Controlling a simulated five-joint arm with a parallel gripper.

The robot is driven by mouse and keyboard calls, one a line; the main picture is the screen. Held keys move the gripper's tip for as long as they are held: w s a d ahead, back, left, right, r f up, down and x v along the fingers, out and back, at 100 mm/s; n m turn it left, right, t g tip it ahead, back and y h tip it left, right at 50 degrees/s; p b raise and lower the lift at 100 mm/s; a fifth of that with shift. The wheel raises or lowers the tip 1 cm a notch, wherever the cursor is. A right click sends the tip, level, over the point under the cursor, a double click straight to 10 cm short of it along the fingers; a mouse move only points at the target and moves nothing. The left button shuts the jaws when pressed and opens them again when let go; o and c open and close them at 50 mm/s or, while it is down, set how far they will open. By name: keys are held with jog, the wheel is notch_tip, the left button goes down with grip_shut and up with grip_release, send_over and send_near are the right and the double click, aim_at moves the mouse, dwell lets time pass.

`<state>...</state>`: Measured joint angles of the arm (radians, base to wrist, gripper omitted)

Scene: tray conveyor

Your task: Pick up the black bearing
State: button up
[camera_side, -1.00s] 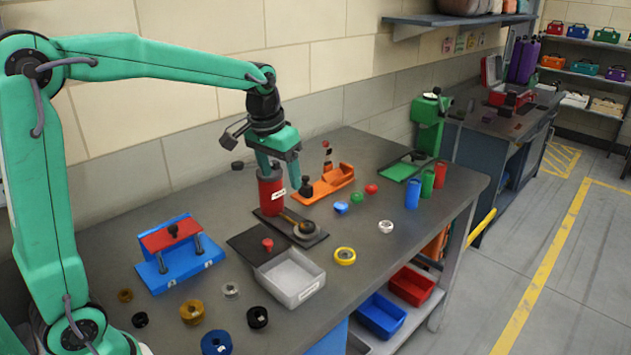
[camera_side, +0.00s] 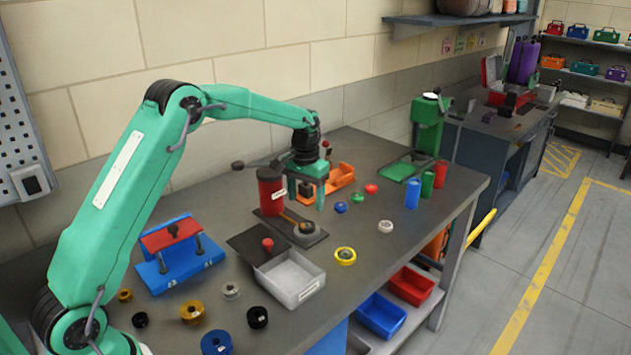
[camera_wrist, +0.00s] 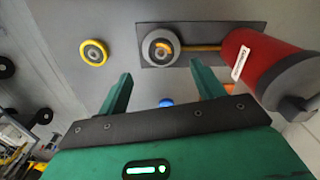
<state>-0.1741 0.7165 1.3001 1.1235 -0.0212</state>
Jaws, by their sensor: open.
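Two black rings lie on the near left of the bench in the side view: a larger one (camera_side: 257,317) and a smaller one (camera_side: 140,320). I cannot tell which is the black bearing. My gripper (camera_side: 306,198) is open and empty, pointing down beside the red cylinder, well behind and to the right of both rings. In the wrist view its two fingers (camera_wrist: 163,82) stand apart with nothing between them. I cannot make out either black ring for sure in the wrist view.
A red cylinder (camera_side: 270,192), a dark board with a round dial (camera_side: 306,229) and an orange holder (camera_side: 341,178) are close to my gripper. A grey tray (camera_side: 311,290), a yellow ring (camera_side: 345,256) and a blue-red fixture (camera_side: 185,262) stand nearer. Gold and blue rings surround the black ones.

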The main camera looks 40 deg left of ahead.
aim_at(306, 225)
jog(key=shift+f, duration=4)
jog(key=c, duration=1.2)
jog(key=shift+w+r, duration=0.1)
jog(key=shift+r, duration=0.1)
jog(key=shift+r, duration=0.55)
jog(key=r, duration=0.3)
jog(key=shift+d+r, duration=0.15)
jog(key=shift+d, duration=0.2)
jog(key=s+d+r, duration=0.1)
jog(key=d+r, duration=0.1)
jog(key=d, duration=0.1)
jog(key=s+d+r, duration=0.1)
jog(key=d+r, duration=0.1)
jog(key=d, duration=0.1)
jog(key=s+d+r, duration=0.2)
jog(key=d, duration=0.2)
jog(key=shift+s+r, duration=0.1)
jog(key=shift+r, duration=0.05)
